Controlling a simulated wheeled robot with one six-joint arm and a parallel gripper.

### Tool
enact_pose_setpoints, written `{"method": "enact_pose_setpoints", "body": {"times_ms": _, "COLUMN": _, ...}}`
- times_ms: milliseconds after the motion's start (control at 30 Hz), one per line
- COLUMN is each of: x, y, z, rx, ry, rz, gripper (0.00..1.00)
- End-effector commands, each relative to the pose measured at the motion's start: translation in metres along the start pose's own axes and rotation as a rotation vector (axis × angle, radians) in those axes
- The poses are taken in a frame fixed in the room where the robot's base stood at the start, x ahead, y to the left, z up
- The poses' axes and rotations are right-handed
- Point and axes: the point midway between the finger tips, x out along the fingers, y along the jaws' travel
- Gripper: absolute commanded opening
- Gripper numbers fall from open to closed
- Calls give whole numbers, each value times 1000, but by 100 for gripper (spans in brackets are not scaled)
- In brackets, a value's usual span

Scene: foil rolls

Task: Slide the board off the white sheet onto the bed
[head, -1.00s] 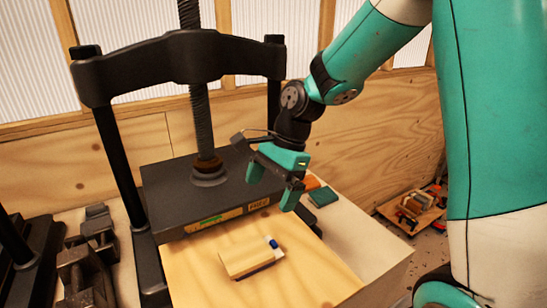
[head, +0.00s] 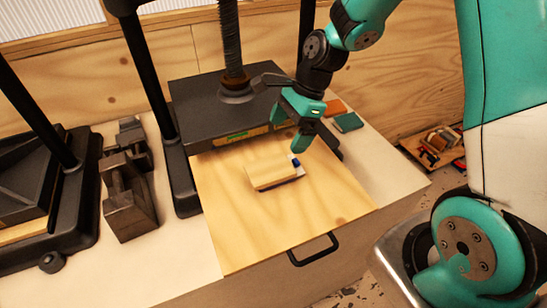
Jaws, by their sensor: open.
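The board (head: 268,169) is a small pale wooden block lying flat near the middle of the bed. The bed (head: 240,228) is a light plywood plate in front of the press. My gripper (head: 319,152) is open and empty, pointing down just right of the board, with its fingers spread. It looks apart from the board; its exact height is hard to tell.
The black press plate (head: 218,108) overhangs the bed's back. Orange (head: 334,107) and green (head: 348,122) blocks lie behind my gripper. A black handle (head: 313,252) is at the bed's front. Metal blocks (head: 128,200) stand left. The bed's front half is clear.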

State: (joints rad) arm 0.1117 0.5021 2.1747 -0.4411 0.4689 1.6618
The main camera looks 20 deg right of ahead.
Motion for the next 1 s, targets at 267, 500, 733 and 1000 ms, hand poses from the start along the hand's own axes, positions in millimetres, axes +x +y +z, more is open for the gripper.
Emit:
{"method": "enact_pose_setpoints", "body": {"times_ms": 267, "x": 56, "y": 1, "z": 1, "rx": 0, "ry": 0, "rz": 6, "gripper": 100}}
{"method": "enact_pose_setpoints", "body": {"times_ms": 500, "x": 91, "y": 1, "z": 0, "rx": 0, "ry": 1, "rz": 3, "gripper": 100}}
{"method": "enact_pose_setpoints", "body": {"times_ms": 733, "x": 104, "y": 0, "z": 0, "rx": 0, "ry": 1, "rz": 0, "gripper": 100}}
{"method": "enact_pose_setpoints", "body": {"times_ms": 1000, "x": 104, "y": 0, "z": 0, "rx": 0, "ry": 1, "rz": -1, "gripper": 98}}
